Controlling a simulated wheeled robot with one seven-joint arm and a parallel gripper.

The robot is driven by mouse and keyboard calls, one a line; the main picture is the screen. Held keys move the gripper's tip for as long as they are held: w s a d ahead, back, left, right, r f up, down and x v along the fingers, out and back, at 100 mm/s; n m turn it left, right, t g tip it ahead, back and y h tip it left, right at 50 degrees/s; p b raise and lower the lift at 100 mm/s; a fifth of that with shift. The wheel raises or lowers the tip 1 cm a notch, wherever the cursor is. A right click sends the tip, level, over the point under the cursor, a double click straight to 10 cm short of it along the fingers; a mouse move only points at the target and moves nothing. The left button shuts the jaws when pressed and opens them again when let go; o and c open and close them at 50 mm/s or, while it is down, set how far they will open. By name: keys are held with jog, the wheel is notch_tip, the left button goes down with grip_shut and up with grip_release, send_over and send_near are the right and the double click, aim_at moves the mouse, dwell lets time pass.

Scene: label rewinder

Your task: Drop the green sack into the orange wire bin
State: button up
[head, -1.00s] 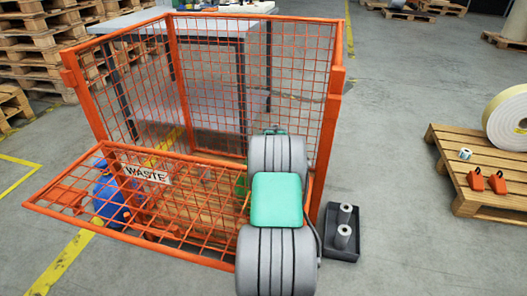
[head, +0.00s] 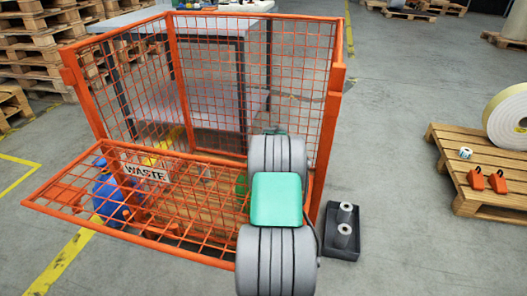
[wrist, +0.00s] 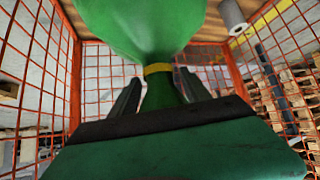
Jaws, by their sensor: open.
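The green sack (wrist: 140,25) fills the top of the wrist view, its neck tied with a yellow band (wrist: 158,69). My gripper (wrist: 161,80) is open, with one dark finger on each side of the neck below the band; whether either touches it I cannot tell. Orange mesh surrounds them, so both are inside the orange wire bin (head: 218,15). In the head view only a bit of the sack (head: 242,184) shows through the mesh beside my arm, and my gripper is hidden. Whether the sack rests on the bin's floor I cannot tell.
The bin's front flap with a WASTE sign (head: 147,173) is folded outward. A blue sack (head: 107,195) shows through its mesh. A black tray with rolls (head: 341,250) stands right of the bin. A pallet (head: 445,150) with a large roll (head: 507,118) is at the right.

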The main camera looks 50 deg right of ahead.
jog(key=p+v, duration=0.3)
jog(key=v, duration=0.5)
jog(key=shift+r, duration=0.4)
jog(key=shift+w+d, duration=0.1)
jog(key=shift+w, duration=0.05)
